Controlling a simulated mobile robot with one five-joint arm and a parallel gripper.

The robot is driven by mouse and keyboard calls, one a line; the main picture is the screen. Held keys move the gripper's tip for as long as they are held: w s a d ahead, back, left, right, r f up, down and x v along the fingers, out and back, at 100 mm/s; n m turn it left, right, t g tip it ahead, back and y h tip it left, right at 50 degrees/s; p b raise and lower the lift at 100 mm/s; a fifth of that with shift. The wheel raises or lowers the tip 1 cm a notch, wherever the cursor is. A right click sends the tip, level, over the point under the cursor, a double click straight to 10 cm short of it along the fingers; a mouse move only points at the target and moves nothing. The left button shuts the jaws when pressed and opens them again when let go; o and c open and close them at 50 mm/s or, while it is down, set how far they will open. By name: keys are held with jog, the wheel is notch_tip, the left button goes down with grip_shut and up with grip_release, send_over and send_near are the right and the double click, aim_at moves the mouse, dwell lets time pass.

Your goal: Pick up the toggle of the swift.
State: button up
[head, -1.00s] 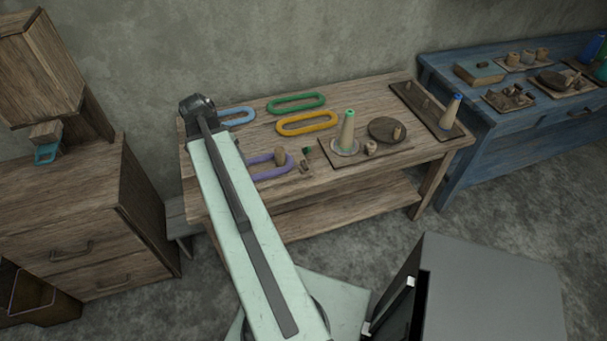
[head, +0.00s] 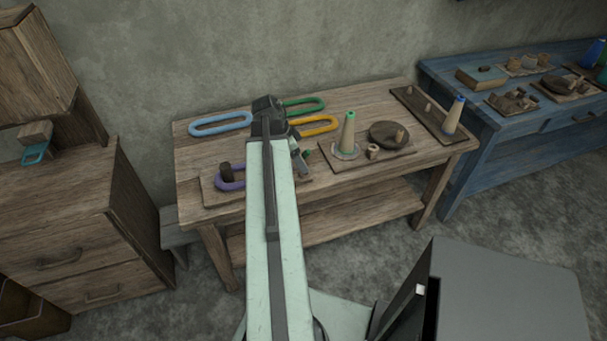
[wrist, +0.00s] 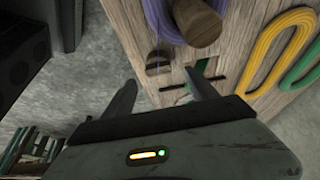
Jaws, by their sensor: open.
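The purple skein (head: 229,185) lies around a stout wooden peg (head: 227,172) on a board at the table's front left; I take this as the swift. In the wrist view the skein (wrist: 160,18) and peg (wrist: 197,22) are at the top. A small brown wooden piece (wrist: 158,62) sits below the skein beside dark slots (wrist: 172,87). A green piece (wrist: 201,67) is partly hidden by my right finger. I cannot tell for sure which is the toggle. My gripper (wrist: 160,82) is open and empty, its fingers pointing toward these pieces; in the head view (head: 301,165) it is right of the skein.
Blue (head: 220,124), green (head: 306,106) and yellow (head: 318,126) skeins lie farther back. A green-tipped cone (head: 348,132) and a dark disc (head: 388,134) stand to the right on a board. A drawer cabinet (head: 60,225) is at left, a blue table (head: 510,135) at right.

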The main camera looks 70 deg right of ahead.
jog(key=b+x, duration=0.3)
jog(key=x, duration=0.1)
jog(key=shift+a+f, duration=0.2)
jog(key=shift+r, duration=0.2)
jog(key=c, duration=1.4)
jog(key=shift+r+p, duration=0.1)
jog(key=shift+p, duration=0.25)
notch_tip(320, 180, up, 10)
jog(key=p, duration=0.9)
jog(key=shift+p, duration=0.4)
